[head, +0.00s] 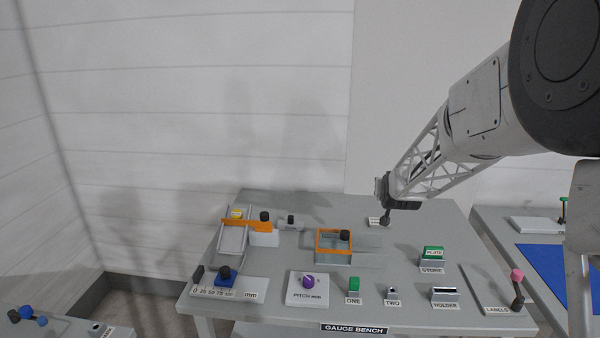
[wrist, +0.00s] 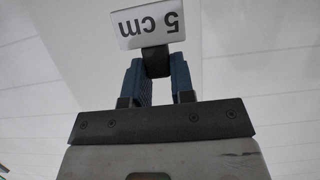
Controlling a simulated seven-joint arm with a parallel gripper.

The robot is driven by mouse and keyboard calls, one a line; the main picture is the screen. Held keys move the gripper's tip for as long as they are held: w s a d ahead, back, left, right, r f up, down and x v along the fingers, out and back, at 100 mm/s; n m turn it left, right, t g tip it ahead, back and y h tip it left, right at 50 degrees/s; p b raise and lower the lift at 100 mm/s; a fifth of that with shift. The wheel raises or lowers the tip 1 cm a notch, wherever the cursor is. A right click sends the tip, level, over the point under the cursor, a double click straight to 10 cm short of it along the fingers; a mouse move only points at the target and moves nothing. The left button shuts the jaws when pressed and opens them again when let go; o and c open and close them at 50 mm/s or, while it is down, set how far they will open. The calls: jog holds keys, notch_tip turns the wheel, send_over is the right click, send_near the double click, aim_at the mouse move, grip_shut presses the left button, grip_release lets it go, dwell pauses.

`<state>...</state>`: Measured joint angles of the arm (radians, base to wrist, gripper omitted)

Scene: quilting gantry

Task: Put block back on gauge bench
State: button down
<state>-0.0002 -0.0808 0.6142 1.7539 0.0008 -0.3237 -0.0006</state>
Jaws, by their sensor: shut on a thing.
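The block (wrist: 148,23) has a white face marked "5 cm", upside down in the wrist view, and a dark grip part below it. My gripper (wrist: 155,65) is shut on that dark part between its two blue fingers. In the head view my gripper (head: 385,205) is over the back right part of the grey gauge bench (head: 425,220). A small white labelled face (head: 376,221) shows beside the dark fingertip there; I cannot tell whether it touches the bench top.
Another table with a blue mat (head: 560,271) stands right.

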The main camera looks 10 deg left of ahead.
jog(key=s+a+f+y, duration=0.1)
jog(key=s+a, duration=0.2)
jog(key=a, duration=1.2)
jog(key=s+a+f, duration=0.1)
jog(key=s+a, duration=0.1)
jog(key=a, duration=1.4)
jog(key=s+a+f, duration=0.2)
jog(key=s+a, duration=0.7)
jog(key=a, duration=0.2)
jog(key=s+a+f+h, duration=0.1)
jog(key=s+a+f, duration=0.2)
jog(key=s+a, duration=0.6)
jog(key=shift+a+f, duration=0.15)
jog(key=shift+a, duration=0.85)
jog(key=shift+w, duration=0.1)
